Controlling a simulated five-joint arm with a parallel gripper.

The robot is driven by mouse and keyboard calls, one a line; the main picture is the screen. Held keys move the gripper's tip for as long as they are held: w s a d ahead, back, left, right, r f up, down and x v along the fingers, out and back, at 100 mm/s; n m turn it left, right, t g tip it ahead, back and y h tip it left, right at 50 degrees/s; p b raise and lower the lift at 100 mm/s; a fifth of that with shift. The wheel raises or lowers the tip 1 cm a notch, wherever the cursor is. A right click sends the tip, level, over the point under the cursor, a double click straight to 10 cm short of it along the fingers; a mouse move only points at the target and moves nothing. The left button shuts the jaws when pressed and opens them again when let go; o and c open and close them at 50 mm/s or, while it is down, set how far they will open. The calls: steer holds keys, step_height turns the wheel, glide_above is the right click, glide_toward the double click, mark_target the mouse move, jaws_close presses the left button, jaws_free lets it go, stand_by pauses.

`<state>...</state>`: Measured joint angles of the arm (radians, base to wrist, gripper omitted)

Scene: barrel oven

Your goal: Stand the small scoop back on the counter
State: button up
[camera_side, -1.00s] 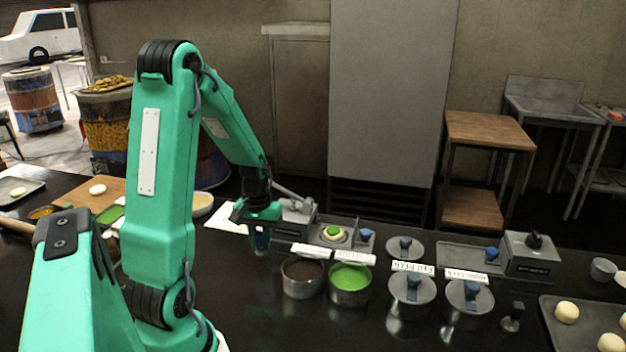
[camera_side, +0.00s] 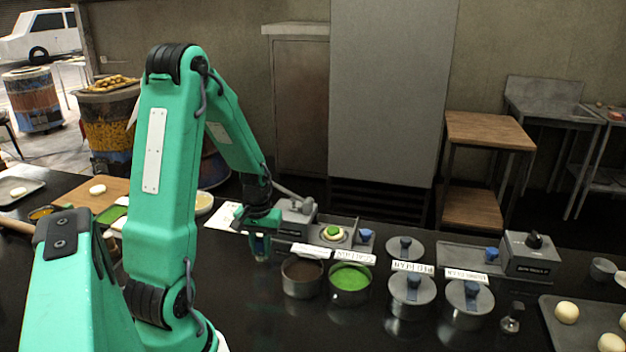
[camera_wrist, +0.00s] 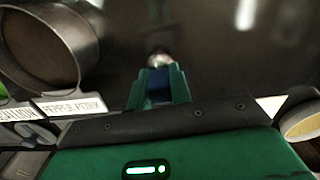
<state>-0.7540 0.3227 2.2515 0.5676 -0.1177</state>
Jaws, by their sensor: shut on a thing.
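My gripper (camera_side: 261,246) is shut on the small scoop, just left of the dark-filled pot and close above the black counter (camera_side: 262,325). In the wrist view, my gripper (camera_wrist: 158,88) has the small scoop's blue handle (camera_wrist: 158,84) between its green fingers. The scoop's shiny metal end (camera_wrist: 160,61) shows beyond the fingertips. In the side view the scoop is mostly hidden by the fingers, and I cannot tell whether it touches the counter.
The dark-filled pot (camera_side: 302,279) and the green-filled pot (camera_side: 350,287) stand right of my gripper. Lidded pots (camera_side: 411,299) and a dough tray (camera_side: 590,325) are farther right. The counter in front of the gripper is clear.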

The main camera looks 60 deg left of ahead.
steer(key=shift+f, duration=0.65)
stand_by(1.2)
steer(key=o, duration=1)
steer(key=shift+r, duration=0.1)
steer(key=shift+r, duration=3.8)
